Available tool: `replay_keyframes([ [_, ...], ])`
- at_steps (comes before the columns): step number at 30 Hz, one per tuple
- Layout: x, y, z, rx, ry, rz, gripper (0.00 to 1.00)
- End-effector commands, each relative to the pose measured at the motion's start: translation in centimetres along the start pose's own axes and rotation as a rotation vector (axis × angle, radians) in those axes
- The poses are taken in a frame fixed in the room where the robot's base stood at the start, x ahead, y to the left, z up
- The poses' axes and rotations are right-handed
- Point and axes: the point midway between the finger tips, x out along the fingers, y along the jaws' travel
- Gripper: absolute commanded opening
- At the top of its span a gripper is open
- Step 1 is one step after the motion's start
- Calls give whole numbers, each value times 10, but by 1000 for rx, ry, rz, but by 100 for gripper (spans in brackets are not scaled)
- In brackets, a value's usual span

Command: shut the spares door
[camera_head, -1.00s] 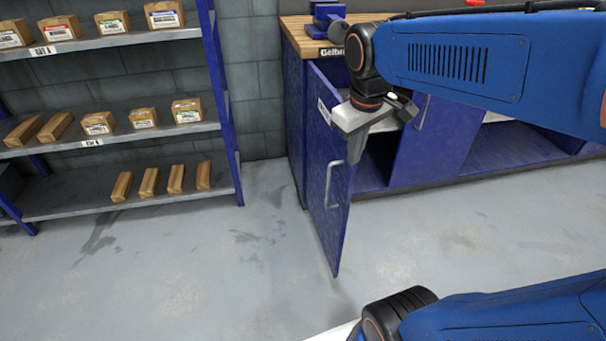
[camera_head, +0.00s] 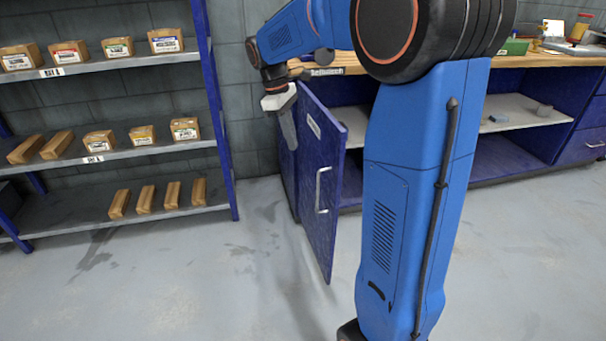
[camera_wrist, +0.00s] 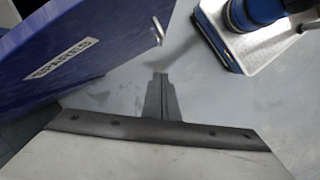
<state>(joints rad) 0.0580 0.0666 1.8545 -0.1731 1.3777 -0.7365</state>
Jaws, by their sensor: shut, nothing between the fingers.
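The spares door (camera_head: 322,235) is a blue cabinet door standing open at the left end of the workbench. Its outer face, with a label and a silver bar handle (camera_head: 320,190), shows in the head view. My gripper (camera_head: 291,146) is shut and empty, pointing down on the outer side of the door, near its upper hinge side in the picture. In the wrist view the closed fingertips (camera_wrist: 160,76) hang over bare floor. The door (camera_wrist: 105,32), with its SPARES label (camera_wrist: 60,58), lies left of them, with a visible gap. My arm hides part of the cabinet opening.
A shelf rack (camera_head: 228,165) with several cardboard boxes stands at the left. The workbench (camera_head: 548,61) continues right, with an open shelf (camera_head: 520,112) and items on top. The floor (camera_head: 200,285) before the rack and door is clear.

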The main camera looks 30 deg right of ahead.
Motion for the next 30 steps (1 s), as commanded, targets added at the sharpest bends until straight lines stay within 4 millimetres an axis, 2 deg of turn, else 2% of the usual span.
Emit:
replay_keyframes([
  [5,4,8,-5,-22,-17,-9,0],
  [10,18,8,-5,-22,-19,-10,0],
  [25,104,7,-3,-21,-18,-11,0],
  [30,108,8,20,-19,-16,-9,0],
])
